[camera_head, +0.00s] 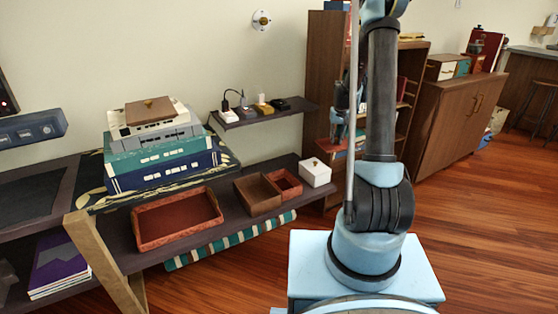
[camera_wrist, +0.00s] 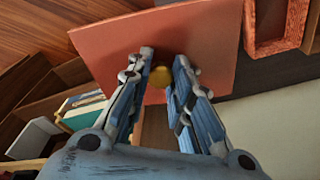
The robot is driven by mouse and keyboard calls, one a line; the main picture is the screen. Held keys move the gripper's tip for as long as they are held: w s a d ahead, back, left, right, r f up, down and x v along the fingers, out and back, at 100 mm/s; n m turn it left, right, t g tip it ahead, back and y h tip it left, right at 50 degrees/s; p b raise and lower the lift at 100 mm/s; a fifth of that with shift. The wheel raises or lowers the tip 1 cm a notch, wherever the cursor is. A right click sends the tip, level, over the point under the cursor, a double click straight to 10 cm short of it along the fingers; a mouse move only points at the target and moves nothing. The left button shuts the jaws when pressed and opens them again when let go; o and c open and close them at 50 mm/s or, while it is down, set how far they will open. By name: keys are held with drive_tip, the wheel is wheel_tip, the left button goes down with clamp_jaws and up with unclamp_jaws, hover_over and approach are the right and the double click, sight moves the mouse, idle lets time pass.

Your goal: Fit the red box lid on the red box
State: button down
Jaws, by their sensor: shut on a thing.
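The red box lid (camera_wrist: 205,35) is a flat reddish panel with a yellow round knob (camera_wrist: 160,76). My gripper (camera_wrist: 163,68) is shut on the knob, one finger on each side, with the lid beyond the fingertips in the wrist view. The red box (camera_head: 287,184) is small and open-topped and stands on the dark low shelf in the head view. Part of it shows at the wrist view's upper right (camera_wrist: 252,30), apart from the lid. In the head view my arm stands in front, and the gripper and lid are hard to make out behind it.
On the low shelf (camera_head: 236,216), a brown open box (camera_head: 258,207) stands left of the red box and a white box (camera_head: 316,174) right of it. A larger red tray (camera_head: 165,240) lies further left. A small wall shelf (camera_head: 235,124) hangs above. A bookcase (camera_head: 325,60) stands behind my arm.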

drive_tip(key=shift+a, duration=0.35)
drive_tip(key=shift+a+f+n, duration=0.1)
drive_tip(key=shift+a+n, duration=0.15)
drive_tip(key=shift+n, duration=0.05)
drive_tip(key=s+a+f+n, duration=0.2)
drive_tip(key=a+f+n, duration=0.1)
drive_tip(key=a+n, duration=0.3)
drive_tip(key=s+a+f+n+g+y, duration=0.1)
drive_tip(key=s+a+f+n, duration=0.1)
drive_tip(key=a+n, duration=0.5)
drive_tip(key=s+a+f+n+g, duration=0.1)
drive_tip(key=a+f+n, duration=0.3)
drive_tip(key=a, duration=0.6)
drive_tip(key=shift+s+a+f+n+y, duration=0.2)
drive_tip(key=shift+s+n+y, duration=0.3)
drive_tip(key=shift+n, duration=0.9)
drive_tip(key=shift+r+m, duration=0.1)
drive_tip(key=shift+m, duration=0.2)
drive_tip(key=shift+s+f, duration=0.1)
drive_tip(key=shift+f, duration=2.8)
drive_tip(key=shift+f, duration=1)
